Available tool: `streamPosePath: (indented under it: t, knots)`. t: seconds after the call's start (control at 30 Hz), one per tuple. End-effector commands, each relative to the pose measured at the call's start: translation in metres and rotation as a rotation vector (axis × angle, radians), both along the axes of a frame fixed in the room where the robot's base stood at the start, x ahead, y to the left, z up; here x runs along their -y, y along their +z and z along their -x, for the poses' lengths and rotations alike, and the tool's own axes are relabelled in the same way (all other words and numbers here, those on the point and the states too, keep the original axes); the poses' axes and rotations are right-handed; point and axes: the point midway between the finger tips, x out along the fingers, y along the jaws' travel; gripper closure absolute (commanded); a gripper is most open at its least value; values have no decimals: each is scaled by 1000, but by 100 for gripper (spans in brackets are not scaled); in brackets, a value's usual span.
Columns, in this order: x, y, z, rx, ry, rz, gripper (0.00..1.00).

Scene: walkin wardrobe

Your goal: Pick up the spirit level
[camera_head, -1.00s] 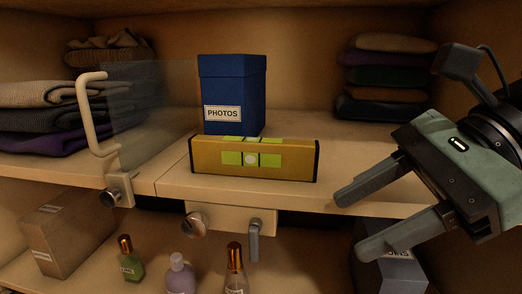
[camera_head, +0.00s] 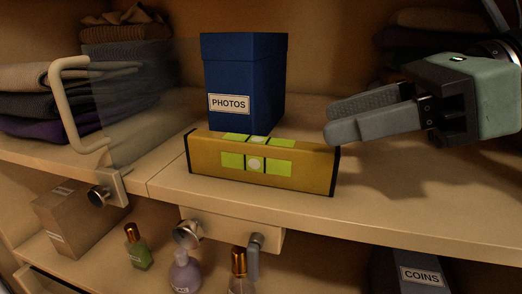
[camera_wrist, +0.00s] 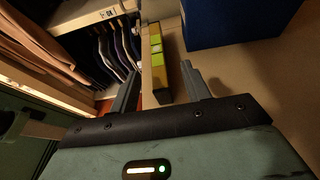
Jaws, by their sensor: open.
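The spirit level (camera_head: 263,174) is a yellow bar with black ends and bright green vial windows. It stands on the upper shelf near the front edge, in front of the blue PHOTOS box (camera_head: 243,75). My gripper (camera_head: 343,120) is at the level's right end in the head view, with its fingers pointing left and slightly above the level's top. In the wrist view the level (camera_wrist: 163,85) runs away between the two spread fingers of my gripper (camera_wrist: 160,88). The gripper is open with nothing held.
Folded clothes (camera_head: 125,50) are stacked at the left behind a clear panel with a beige handle (camera_head: 62,105). The shelf right of the level is clear.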

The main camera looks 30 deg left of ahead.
Motion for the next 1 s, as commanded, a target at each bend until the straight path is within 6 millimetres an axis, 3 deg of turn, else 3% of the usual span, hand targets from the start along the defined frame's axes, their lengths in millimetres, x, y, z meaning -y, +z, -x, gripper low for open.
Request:
streamPosePath:
  t: [0.63, 0.93, 1.0]
  knots:
    - [-63, -29, 26, 0, 2, 1, 53]
    - [-68, -32, 27, 1, -2, 2, 53]
    - [-68, -32, 27, 1, -2, 2, 69]
